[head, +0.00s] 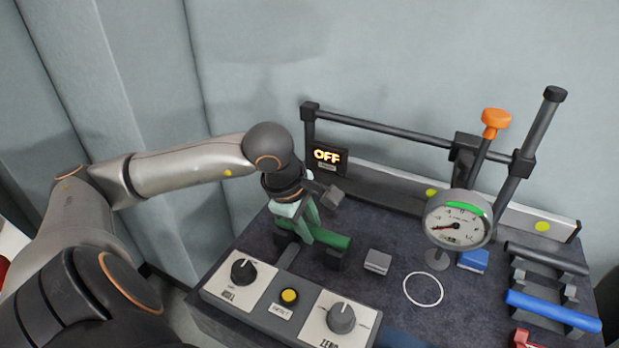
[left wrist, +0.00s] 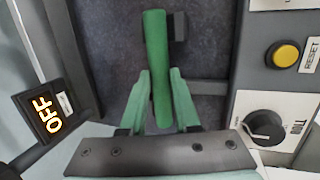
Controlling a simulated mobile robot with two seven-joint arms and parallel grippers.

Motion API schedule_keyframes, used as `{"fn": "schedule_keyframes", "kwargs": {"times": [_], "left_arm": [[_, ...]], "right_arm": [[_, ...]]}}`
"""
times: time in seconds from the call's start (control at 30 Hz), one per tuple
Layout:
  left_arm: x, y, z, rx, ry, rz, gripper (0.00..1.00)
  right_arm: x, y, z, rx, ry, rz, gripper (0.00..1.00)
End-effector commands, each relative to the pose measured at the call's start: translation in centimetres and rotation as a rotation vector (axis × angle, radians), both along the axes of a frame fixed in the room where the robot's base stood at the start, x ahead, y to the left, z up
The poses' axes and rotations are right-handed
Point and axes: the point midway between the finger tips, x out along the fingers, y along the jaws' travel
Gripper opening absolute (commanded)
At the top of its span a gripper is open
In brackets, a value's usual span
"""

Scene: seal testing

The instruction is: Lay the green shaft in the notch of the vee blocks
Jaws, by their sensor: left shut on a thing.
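The green shaft (head: 328,238) is between the pale green fingers of my left gripper (head: 305,232), which is shut on it. In the left wrist view the green shaft (left wrist: 157,60) runs lengthwise between the two fingers of the gripper (left wrist: 159,108). Dark vee blocks (head: 333,259) stand at the shaft in the head view. In the left wrist view one dark block (left wrist: 181,27) shows beside the shaft's far end, offset to the right. The notches are hidden, so I cannot tell whether the shaft touches them. My right gripper is not in view.
A panel with knobs (head: 341,318) and a yellow button (head: 289,296) lies in front. A dial gauge (head: 459,220), a small grey block (head: 377,262) and a white ring (head: 423,289) are to the right. A rack there holds a blue shaft (head: 553,311). A rail and OFF display (head: 327,157) stand behind.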

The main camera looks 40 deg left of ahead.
Motion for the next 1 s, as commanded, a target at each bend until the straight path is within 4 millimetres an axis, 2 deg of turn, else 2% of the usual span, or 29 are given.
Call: {"fn": "schedule_keyframes", "kwargs": {"times": [0.43,0.47,0.5,0.73,1.0], "left_arm": [[0.08,0.02,-0.62,0.0,-0.005,0.0,0.0],[0.08,0.02,-0.5,0.0,-0.005,0.0,0.33],[0.07,0.02,-0.49,0.0,-0.004,0.0,0.38],[0.04,0.01,-0.57,0.001,-0.002,0.0,0.64],[-0.07,-0.01,-0.74,0.0,0.003,0.0,0.65]], "right_arm": [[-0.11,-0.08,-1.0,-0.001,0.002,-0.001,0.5],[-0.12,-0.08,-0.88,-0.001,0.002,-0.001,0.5],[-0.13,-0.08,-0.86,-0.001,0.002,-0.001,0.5],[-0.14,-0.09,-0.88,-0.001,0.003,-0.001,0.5],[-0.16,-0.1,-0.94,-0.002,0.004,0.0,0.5]]}}
